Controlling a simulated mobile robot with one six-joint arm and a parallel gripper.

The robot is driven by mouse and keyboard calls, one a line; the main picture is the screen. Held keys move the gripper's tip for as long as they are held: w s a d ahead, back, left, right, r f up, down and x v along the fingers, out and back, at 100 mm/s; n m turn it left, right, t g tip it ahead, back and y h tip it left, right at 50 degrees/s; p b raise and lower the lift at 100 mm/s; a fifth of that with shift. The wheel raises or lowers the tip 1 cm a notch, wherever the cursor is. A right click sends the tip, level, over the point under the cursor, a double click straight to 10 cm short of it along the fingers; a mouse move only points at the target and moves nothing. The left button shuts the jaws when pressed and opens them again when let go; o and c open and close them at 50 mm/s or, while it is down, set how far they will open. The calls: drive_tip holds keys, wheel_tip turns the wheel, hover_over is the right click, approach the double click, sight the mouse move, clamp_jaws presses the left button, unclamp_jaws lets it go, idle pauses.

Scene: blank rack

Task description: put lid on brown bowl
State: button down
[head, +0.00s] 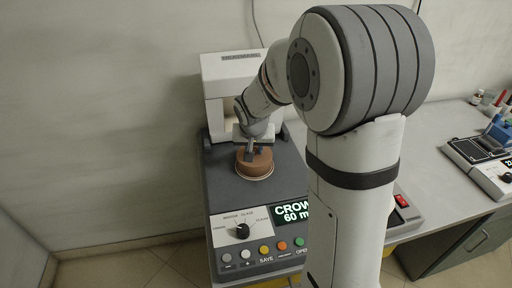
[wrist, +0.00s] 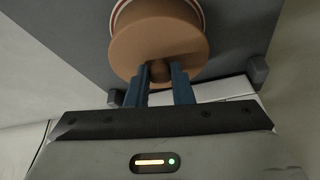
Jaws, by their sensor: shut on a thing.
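A round brown lid (wrist: 158,45) fills the upper middle of the wrist view, with its knob (wrist: 160,70) between my two blue fingers. My gripper (wrist: 162,78) is shut on that knob. The brown bowl (wrist: 190,6) shows partly past the lid's far edge, with a pale band; the lid hides most of it. In the head view the lid and bowl (head: 254,167) appear as one brown stack on the grey machine top, with my gripper (head: 251,150) directly above. I cannot tell whether the lid rests fully on the bowl's rim.
The stack stands on a dark grey machine (head: 220,185) with a white housing (head: 225,75) close behind it. A front panel holds a dial (head: 242,230), several buttons and a lit display (head: 292,212). Another device (head: 480,160) stands on the bench at right. My arm hides the machine's right part.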

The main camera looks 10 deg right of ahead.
drive_tip(key=c, duration=1.2)
unclamp_jaws()
drive_tip(key=shift+o, duration=0.6)
drive_tip(key=o, duration=0.4)
drive_tip(key=shift+r, duration=0.1)
drive_tip(key=shift+r+p, duration=2.1)
drive_tip(key=shift+r, duration=1.3)
